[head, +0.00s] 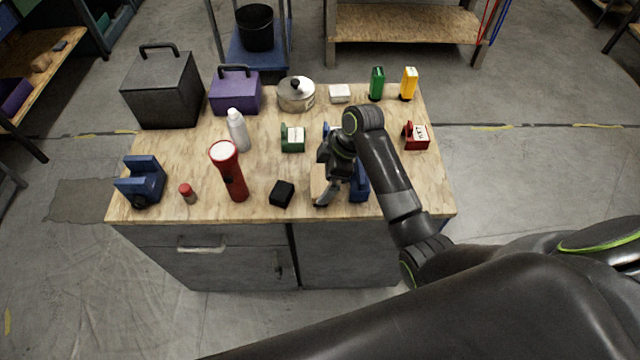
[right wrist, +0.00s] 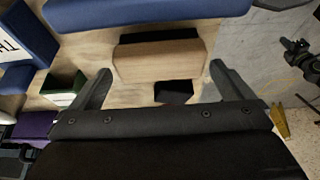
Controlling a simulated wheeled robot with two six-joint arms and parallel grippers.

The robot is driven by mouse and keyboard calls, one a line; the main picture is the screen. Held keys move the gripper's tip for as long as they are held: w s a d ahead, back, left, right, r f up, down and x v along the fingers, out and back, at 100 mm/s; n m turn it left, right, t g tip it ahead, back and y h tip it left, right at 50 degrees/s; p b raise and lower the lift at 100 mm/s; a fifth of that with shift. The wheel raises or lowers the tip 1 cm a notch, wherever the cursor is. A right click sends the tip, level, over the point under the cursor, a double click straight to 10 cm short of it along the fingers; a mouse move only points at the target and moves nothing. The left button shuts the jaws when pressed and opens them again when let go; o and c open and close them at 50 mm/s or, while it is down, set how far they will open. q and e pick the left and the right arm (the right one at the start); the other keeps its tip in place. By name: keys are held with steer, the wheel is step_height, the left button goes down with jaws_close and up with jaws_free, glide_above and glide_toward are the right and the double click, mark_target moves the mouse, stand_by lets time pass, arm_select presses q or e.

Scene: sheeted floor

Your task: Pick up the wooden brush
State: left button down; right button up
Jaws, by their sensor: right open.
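The wooden brush (right wrist: 160,58) shows in the right wrist view as a pale wooden block with a dark strip along its upper side. In the head view only a tan part of the brush (head: 317,183) shows, beside and behind my gripper near the table's front edge. My right gripper (head: 328,188) points down over it. In the right wrist view the right gripper (right wrist: 160,84) is open, with its fingers spread wider than the brush and nothing held. The brush lies between and beyond the fingertips; contact is not visible. My left gripper is not in view.
A blue object (head: 360,183) stands close right of the gripper. A black block (head: 282,194) and a red flashlight (head: 228,170) stand to the left. A green box (head: 292,139) is behind, a red box (head: 416,136) to the right. The table's (head: 410,190) front right is clear.

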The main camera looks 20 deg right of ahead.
mark_target(320, 181)
steer(key=shift+x, duration=1.35)
steer(key=c, duration=0.7)
step_height(320, 181, up, 10)
steer(key=shift+r, duration=0.1)
steer(key=shift+c, duration=0.2)
